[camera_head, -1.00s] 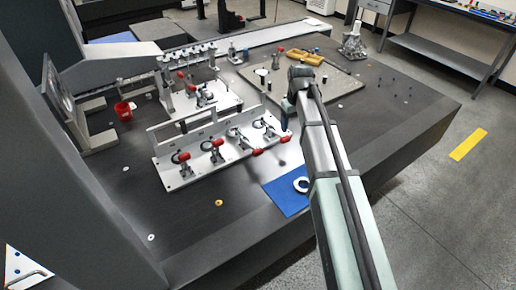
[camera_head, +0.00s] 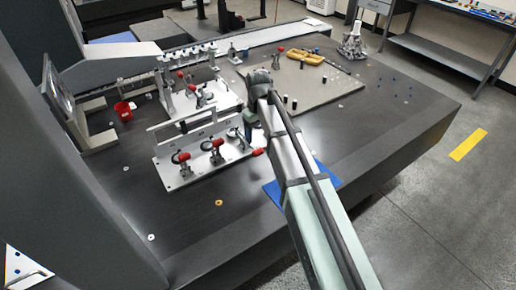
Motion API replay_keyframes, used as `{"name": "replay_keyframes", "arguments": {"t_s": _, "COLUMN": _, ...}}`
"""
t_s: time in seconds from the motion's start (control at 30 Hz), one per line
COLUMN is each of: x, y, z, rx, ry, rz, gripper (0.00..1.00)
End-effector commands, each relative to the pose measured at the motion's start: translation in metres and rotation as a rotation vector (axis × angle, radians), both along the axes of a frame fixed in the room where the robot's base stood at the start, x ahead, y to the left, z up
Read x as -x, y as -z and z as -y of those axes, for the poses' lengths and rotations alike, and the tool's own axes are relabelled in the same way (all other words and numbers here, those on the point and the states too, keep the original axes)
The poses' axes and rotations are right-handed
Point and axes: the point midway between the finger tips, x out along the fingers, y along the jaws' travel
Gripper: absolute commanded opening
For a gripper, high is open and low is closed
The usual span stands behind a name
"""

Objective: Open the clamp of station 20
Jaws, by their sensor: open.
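A white fixture plate (camera_head: 174,178) with a row of toggle clamps lies on the dark table. A third clamp's red handle (camera_head: 258,152) lies low, pointing out towards the front right. The rightmost end of the row is hidden behind my arm. Station numbers are not readable, so I cannot tell which clamp is station 20. My gripper (camera_head: 248,132) points down over the right part of the plate, small and partly hidden; it is open, and contact with a clamp cannot be told.
Behind the plate is another white fixture (camera_head: 205,105) with red-handled clamps. A red cup (camera_head: 123,111) stands at left. A grey board (camera_head: 320,85) with small dark parts and yellow trays (camera_head: 306,57) is at the back right. A blue mat (camera_head: 325,172) is partly under my arm. The front table is mostly clear.

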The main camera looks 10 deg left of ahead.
Motion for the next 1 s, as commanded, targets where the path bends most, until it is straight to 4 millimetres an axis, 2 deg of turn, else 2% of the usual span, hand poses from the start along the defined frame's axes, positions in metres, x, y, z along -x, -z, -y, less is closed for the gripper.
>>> {"name": "replay_keyframes", "arguments": {"t_s": 0.2, "x": 0.000, "y": 0.036, "z": 0.000, "rx": 0.001, "ry": 0.000, "rz": -0.002, "gripper": 0.70}}
{"name": "replay_keyframes", "arguments": {"t_s": 0.5, "x": 0.000, "y": 0.069, "z": 0.000, "rx": 0.000, "ry": 0.000, "rz": 0.000, "gripper": 0.70}}
{"name": "replay_keyframes", "arguments": {"t_s": 0.7, "x": 0.000, "y": 0.077, "z": 0.000, "rx": 0.000, "ry": 0.000, "rz": 0.000, "gripper": 0.70}}
{"name": "replay_keyframes", "arguments": {"t_s": 1.0, "x": 0.000, "y": 0.078, "z": 0.000, "rx": 0.000, "ry": 0.000, "rz": 0.000, "gripper": 0.69}}
